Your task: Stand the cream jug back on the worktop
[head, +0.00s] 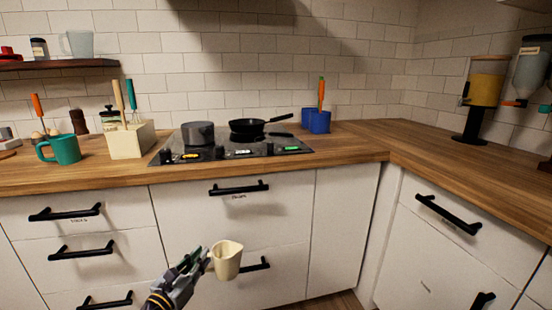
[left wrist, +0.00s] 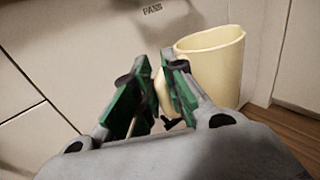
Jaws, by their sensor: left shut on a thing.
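The cream jug (head: 227,262) is held in front of the lower drawers, below the worktop edge, and looks roughly upright in the head view. My left gripper (head: 205,260) is shut on the jug's handle side, at the left of its body. In the left wrist view the jug (left wrist: 212,68) stands to the right of my left gripper (left wrist: 160,90), tilted in the picture; its handle is mostly hidden by the fingers. The wooden worktop (head: 350,142) runs along the wall above the drawers. My right gripper is not in view.
A black hob (head: 230,149) carries a grey pot (head: 198,133) and a frying pan (head: 246,126). A teal mug (head: 66,149) and a cream utensil block (head: 130,141) stand left. The worktop's corner is clear. Black drawer handles (head: 239,188) stick out.

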